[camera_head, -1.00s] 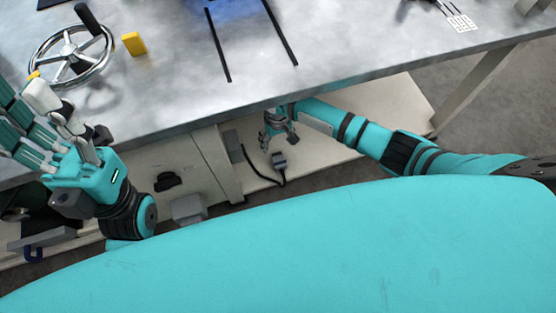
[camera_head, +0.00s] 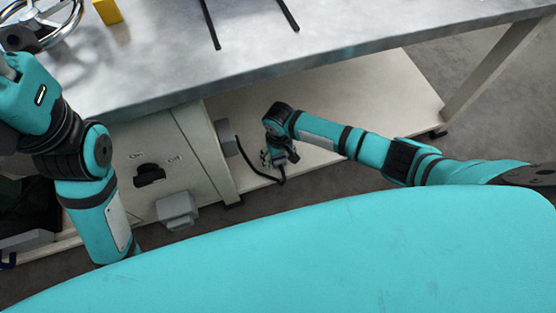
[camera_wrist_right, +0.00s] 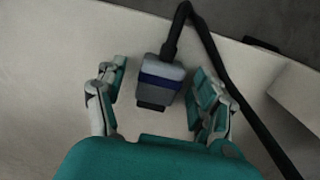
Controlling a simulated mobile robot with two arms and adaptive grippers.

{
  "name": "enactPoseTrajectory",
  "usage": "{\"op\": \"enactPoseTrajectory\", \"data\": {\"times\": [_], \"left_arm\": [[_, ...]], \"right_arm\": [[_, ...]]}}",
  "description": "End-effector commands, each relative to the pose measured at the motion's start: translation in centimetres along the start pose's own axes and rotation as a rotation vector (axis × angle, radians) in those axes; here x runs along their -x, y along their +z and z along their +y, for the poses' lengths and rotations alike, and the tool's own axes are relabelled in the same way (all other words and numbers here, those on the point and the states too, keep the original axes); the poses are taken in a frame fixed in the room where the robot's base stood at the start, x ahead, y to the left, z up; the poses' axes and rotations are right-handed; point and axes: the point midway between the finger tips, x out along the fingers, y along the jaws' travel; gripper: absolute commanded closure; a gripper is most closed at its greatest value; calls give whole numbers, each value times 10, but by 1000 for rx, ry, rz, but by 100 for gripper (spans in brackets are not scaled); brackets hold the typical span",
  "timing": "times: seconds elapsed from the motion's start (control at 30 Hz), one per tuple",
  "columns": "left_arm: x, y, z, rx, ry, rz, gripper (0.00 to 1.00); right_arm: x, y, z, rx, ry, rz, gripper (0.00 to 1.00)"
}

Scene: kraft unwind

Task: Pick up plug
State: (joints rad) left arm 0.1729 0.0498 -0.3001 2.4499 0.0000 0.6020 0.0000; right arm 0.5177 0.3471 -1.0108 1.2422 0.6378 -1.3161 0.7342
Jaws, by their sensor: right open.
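The plug (camera_wrist_right: 160,84) is a grey block with a dark blue band and a black cable at its far end. In the right wrist view it lies on the pale lower shelf between the two fingers of my right gripper (camera_wrist_right: 160,98). The fingers are open, one on each side, with a gap to the plug on both sides. In the head view the right gripper (camera_head: 279,158) is low over the shelf and hides most of the plug. My left arm is at the left; its gripper is cut off by the frame edge.
The black cable (camera_head: 249,167) runs from a grey box on the cabinet side (camera_head: 218,150) to the plug. The metal table top (camera_head: 330,40) overhangs the pale shelf (camera_head: 370,90). A table leg (camera_head: 490,85) stands at the right. The shelf right of the gripper is clear.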

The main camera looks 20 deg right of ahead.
Motion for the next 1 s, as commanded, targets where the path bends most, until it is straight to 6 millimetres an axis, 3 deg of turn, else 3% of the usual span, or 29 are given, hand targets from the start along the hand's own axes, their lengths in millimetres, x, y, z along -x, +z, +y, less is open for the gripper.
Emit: {"op": "enactPoseTrajectory", "data": {"times": [0.33,0.8,1.0], "left_arm": [[-3,-2,1,-2,6,15,60],[-3,-2,1,-2,6,15,60],[-3,-2,1,-1,6,15,60]], "right_arm": [[-6,0,0,0,0,0,32],[-6,0,0,0,0,0,94],[-6,0,0,0,0,1,94]]}}
